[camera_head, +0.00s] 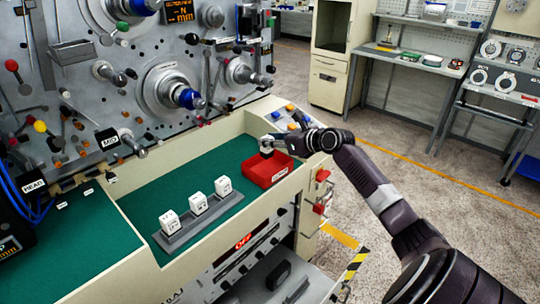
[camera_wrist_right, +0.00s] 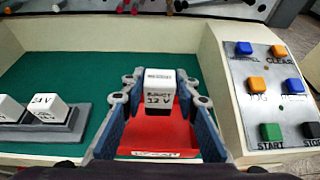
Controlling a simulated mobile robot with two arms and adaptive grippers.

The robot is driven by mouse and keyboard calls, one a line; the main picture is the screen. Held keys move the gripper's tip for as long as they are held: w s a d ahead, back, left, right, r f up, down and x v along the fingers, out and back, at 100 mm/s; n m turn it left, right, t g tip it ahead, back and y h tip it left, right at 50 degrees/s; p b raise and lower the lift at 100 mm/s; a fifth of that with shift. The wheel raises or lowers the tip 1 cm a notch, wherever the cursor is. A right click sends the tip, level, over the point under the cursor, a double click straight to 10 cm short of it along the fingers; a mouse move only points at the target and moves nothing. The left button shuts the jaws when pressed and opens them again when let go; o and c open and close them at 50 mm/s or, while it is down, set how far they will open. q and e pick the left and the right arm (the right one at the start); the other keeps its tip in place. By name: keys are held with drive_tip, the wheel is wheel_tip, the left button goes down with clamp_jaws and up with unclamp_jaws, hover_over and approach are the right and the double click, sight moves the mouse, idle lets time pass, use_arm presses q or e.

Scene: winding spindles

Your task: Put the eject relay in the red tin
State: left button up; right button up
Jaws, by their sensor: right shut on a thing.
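The eject relay (camera_wrist_right: 159,90) is a white block with a dark base, marked "EJECT 12 V" in the right wrist view. My right gripper (camera_wrist_right: 159,95) is shut on it, with a finger on each side. The red tin (camera_head: 270,171) sits on the green surface at its right end. In the right wrist view the red tin (camera_wrist_right: 138,139) lies behind and below the held relay. In the head view my right gripper (camera_head: 268,145) is over the tin's back part, and the relay is mostly hidden there. My left gripper is not in view.
A grey rack (camera_head: 202,219) with several white relays stands left of the tin on the green mat (camera_head: 130,204). A button panel (camera_wrist_right: 268,85) is to the right. The machine face (camera_head: 130,80) with knobs and levers rises behind.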

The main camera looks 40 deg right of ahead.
sight(270, 156)
drive_tip(key=shift+f, duration=3.2)
drive_tip(key=shift+f, duration=0.1)
drive_tip(key=o, duration=1.1)
drive_tip(key=shift+o, duration=0.2)
drive_tip(key=shift+s, duration=0.2)
drive_tip(key=v, duration=1.2)
drive_tip(key=shift+w+a, duration=0.1)
